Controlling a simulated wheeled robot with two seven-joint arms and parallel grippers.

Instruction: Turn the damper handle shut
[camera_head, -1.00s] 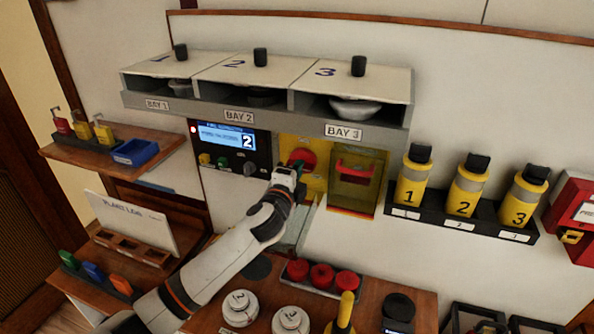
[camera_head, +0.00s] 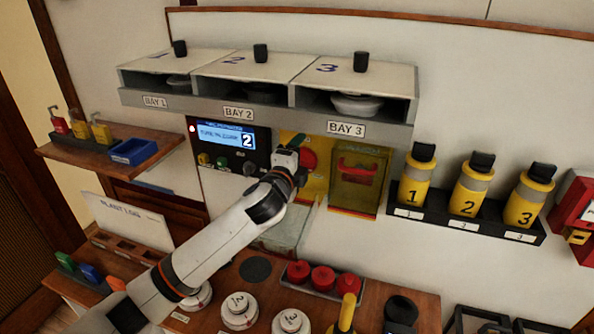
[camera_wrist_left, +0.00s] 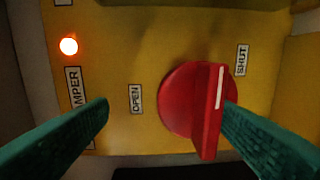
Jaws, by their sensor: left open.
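The red damper handle (camera_wrist_left: 193,102) sits on a yellow panel (camera_head: 316,184); in the head view it (camera_head: 309,160) is partly behind my gripper. In the left wrist view its raised bar stands nearly upright, with the white line at its upper end, nearer the SHUT label (camera_wrist_left: 241,59) than the OPEN label (camera_wrist_left: 136,98). My left gripper (camera_head: 298,152) is open in front of the panel. In the wrist view its green fingers (camera_wrist_left: 163,122) flank the handle, the right finger close against the bar; contact is unclear. My right gripper is out of view.
An orange lamp (camera_wrist_left: 69,46) glows on the panel. A display (camera_head: 227,136) is left of the handle, a clear-fronted yellow box (camera_head: 357,182) right. The bay shelf (camera_head: 270,110) overhangs above. Red knobs (camera_head: 322,278) and numbered white discs (camera_head: 239,311) stand on the bench below.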

